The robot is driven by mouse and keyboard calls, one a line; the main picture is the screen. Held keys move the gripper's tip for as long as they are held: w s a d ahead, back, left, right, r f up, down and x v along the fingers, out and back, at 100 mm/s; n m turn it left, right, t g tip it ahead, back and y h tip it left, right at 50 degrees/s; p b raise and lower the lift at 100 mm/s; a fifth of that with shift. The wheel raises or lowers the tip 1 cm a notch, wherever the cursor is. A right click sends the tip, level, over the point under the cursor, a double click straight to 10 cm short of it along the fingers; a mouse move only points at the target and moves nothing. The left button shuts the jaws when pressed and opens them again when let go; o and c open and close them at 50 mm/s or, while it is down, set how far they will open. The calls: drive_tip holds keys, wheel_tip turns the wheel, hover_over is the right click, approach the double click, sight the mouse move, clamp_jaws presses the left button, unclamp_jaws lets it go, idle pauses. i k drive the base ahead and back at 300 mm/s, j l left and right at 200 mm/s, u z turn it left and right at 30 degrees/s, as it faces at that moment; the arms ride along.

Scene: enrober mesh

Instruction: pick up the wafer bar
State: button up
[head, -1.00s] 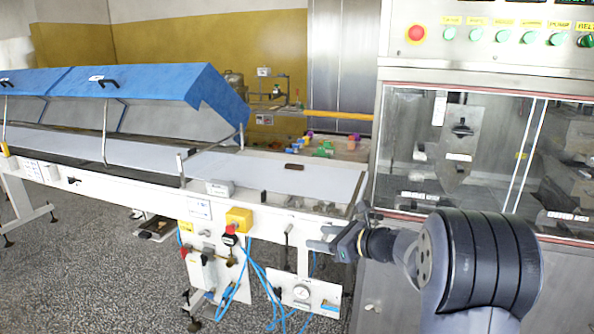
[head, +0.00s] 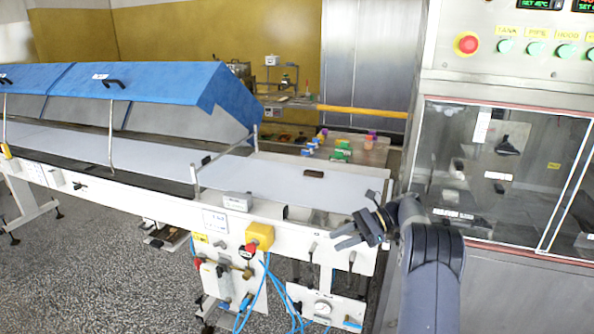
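A small dark brown bar, which looks like the wafer bar (head: 314,173), lies flat on the light belt of the conveyor (head: 275,178), near its right end. My gripper (head: 340,236) is in front of the conveyor's right end, nearer to me and to the lower right of the bar. Its two fingers point left and stand apart, with nothing between them. It is clear of the bar, and the bar is fully in view.
Blue hoods (head: 150,90) cover the conveyor's left part. A steel machine with glass doors (head: 500,170) stands close on the right.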

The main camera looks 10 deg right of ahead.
sight(307, 173)
drive_tip(key=i+j+z, duration=0.1)
drive_tip(key=i, duration=0.25)
drive_tip(key=i+j+z, duration=0.1)
drive_tip(key=i+j, duration=0.25)
drive_tip(key=i+j+z, duration=0.8)
drive_tip(key=i+j, duration=0.2)
drive_tip(key=j, duration=0.2)
